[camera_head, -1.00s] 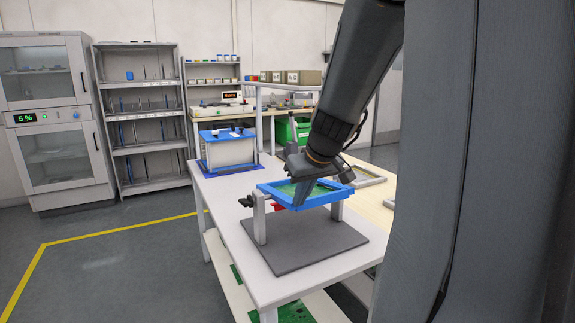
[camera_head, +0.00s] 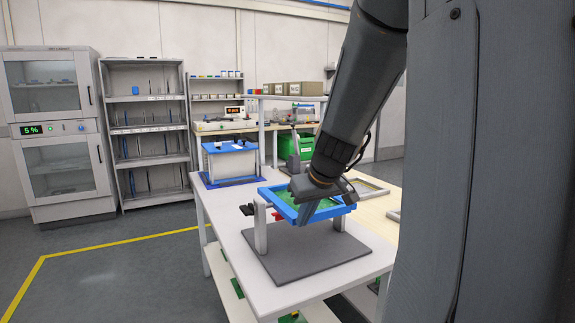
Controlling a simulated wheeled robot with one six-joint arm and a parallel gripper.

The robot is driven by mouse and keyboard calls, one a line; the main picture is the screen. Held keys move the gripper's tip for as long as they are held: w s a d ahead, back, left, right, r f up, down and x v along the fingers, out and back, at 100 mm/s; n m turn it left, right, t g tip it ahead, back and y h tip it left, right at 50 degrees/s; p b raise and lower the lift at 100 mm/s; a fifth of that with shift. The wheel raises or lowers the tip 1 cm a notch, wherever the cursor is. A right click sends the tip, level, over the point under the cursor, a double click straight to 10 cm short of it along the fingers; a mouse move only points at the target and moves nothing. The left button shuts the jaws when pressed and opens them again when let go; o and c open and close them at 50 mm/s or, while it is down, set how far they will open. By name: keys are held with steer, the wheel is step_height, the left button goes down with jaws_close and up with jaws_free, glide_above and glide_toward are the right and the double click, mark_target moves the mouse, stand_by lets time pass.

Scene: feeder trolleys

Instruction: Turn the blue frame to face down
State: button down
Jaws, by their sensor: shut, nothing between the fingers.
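The blue frame (camera_head: 312,219) holds a green board (camera_head: 285,196) and is carried between two light posts on a grey stand (camera_head: 305,259). It looks slightly tilted, with its near edge facing me. My gripper (camera_head: 305,217) is over the frame, pointing down at its near side, and hides part of the board. The fingers look closed with nothing held between them. Whether they touch the frame I cannot tell. A black knob (camera_head: 246,209) sits at the stand's left post and a red part (camera_head: 278,216) shows under the frame.
The stand is on a white table (camera_head: 237,262). A green crate (camera_head: 296,146) and a wooden table (camera_head: 385,222) with a pale frame are beyond. My arm fills the right side.

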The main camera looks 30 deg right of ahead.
steer(key=shift+r, duration=0.1)
steer(key=s+r+p, duration=0.2)
steer(key=s+r, duration=0.4)
steer(key=s, duration=0.3)
steer(key=shift+s+a, duration=0.3)
steer(key=shift+s, duration=0.05)
steer(key=s+a+f+g, duration=0.3)
steer(key=s+a+f, duration=0.1)
steer(key=a+f, duration=0.3)
steer(key=s+a+f+g+p, duration=0.1)
steer(key=s+a+f+g, duration=0.2)
steer(key=a+f, duration=0.5)
steer(key=s+a, duration=0.1)
steer(key=a, duration=0.3)
steer(key=shift+f+p, duration=0.25)
steer(key=shift+p, duration=0.05)
stand_by(1.0)
